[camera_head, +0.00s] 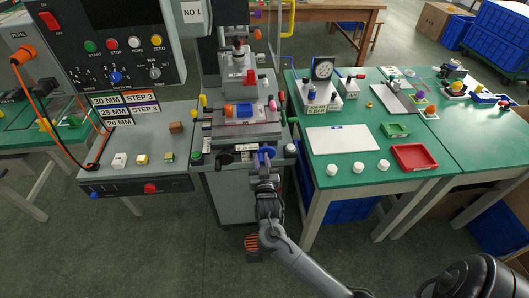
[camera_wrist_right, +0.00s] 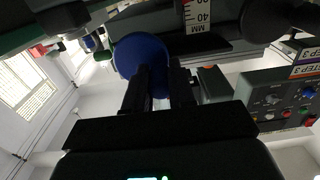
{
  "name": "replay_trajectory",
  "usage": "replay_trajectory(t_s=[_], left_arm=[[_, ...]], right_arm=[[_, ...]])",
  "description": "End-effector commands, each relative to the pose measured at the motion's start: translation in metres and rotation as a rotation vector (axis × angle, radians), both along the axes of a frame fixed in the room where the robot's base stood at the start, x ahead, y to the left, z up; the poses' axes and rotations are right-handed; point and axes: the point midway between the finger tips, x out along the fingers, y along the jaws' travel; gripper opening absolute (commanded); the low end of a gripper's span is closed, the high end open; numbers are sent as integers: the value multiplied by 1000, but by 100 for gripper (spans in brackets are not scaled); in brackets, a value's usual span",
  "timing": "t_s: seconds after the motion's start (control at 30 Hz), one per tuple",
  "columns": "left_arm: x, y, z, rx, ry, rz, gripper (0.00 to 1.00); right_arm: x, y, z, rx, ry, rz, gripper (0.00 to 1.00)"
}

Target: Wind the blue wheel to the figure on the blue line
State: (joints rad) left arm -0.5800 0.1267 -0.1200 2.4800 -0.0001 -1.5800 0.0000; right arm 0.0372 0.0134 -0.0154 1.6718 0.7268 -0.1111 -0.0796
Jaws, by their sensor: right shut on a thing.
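The blue wheel (camera_head: 267,151) is on the front of the grey pad printer (camera_head: 225,185). My right gripper (camera_head: 265,164) reaches up to it from below and is shut on it. In the right wrist view the blue wheel (camera_wrist_right: 140,52) shows as a disc behind the fingers (camera_wrist_right: 160,78), which cover its lower part. A white scale (camera_wrist_right: 198,16) beside it shows the figure 40 and MM; its pointer cannot be made out. My left gripper is not in view.
A dark knob (camera_head: 223,159) sits left of the wheel, and a green button (camera_head: 196,155) beyond it. A control panel (camera_head: 110,50) stands at the left. A green table (camera_head: 345,180) with a white sheet, white cups and a red tray (camera_head: 414,157) is close on the right.

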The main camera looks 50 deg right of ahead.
Motion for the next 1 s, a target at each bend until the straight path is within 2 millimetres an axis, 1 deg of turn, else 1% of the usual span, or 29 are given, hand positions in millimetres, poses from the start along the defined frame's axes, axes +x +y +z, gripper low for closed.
replay_trajectory(t_s=[0.03,0.17,0.47,0.73,1.0], left_arm=[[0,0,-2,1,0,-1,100],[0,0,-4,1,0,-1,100],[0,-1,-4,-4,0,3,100],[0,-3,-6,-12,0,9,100],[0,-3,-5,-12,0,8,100]], right_arm=[[-1,-1,-9,3,9,-3,0],[-1,-1,-15,3,9,-4,0],[-1,-1,-14,2,7,-6,0],[-6,-6,-26,2,8,-9,0],[-5,-6,-24,0,1,-8,0]])
